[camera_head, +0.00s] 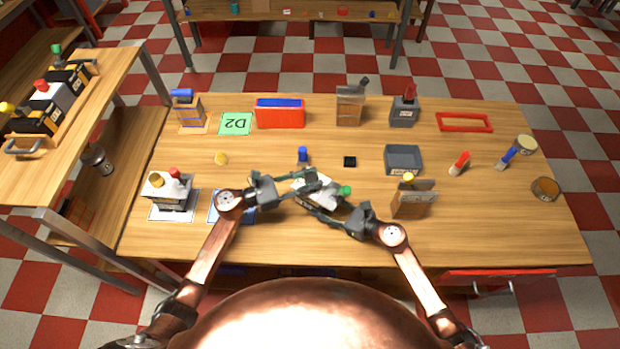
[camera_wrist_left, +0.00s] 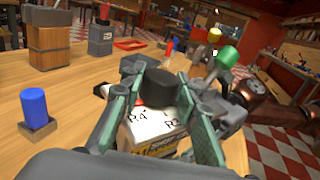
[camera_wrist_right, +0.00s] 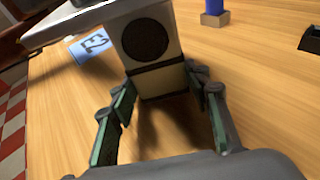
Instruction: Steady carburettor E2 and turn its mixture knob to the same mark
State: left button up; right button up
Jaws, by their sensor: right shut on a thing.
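The carburettor (camera_head: 312,190) is a white-topped block in the middle of the table, with a green knob (camera_head: 345,190) at its right end. In the left wrist view its white top (camera_wrist_left: 150,125) has printed marks such as R4, beside a black knob (camera_wrist_left: 170,90). My left gripper (camera_wrist_left: 162,100) is over the top, its fingers apart on either side of the black knob. My right gripper (camera_wrist_right: 160,115) is shut on the carburettor's body (camera_wrist_right: 148,45), which shows a black disc. A blue mat (camera_wrist_right: 90,47) labelled E2 lies nearby. I cannot read the knob's setting.
Another white carburettor (camera_head: 168,190) with yellow and red knobs stands on a mat at the left. A brown block device (camera_head: 410,200) stands close right of my right gripper.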

pick_arm(q)
jog(key=o, duration=0.8)
jog(key=shift+s+d+f, duration=0.1)
jog(key=shift+s+f, duration=0.05)
jog(key=shift+f, duration=0.1)
jog(key=o, duration=0.4)
jog(key=shift+r, duration=0.1)
jog(key=shift+a, duration=0.2)
jog(key=v, duration=1.1)
jog(key=shift+a, duration=0.35)
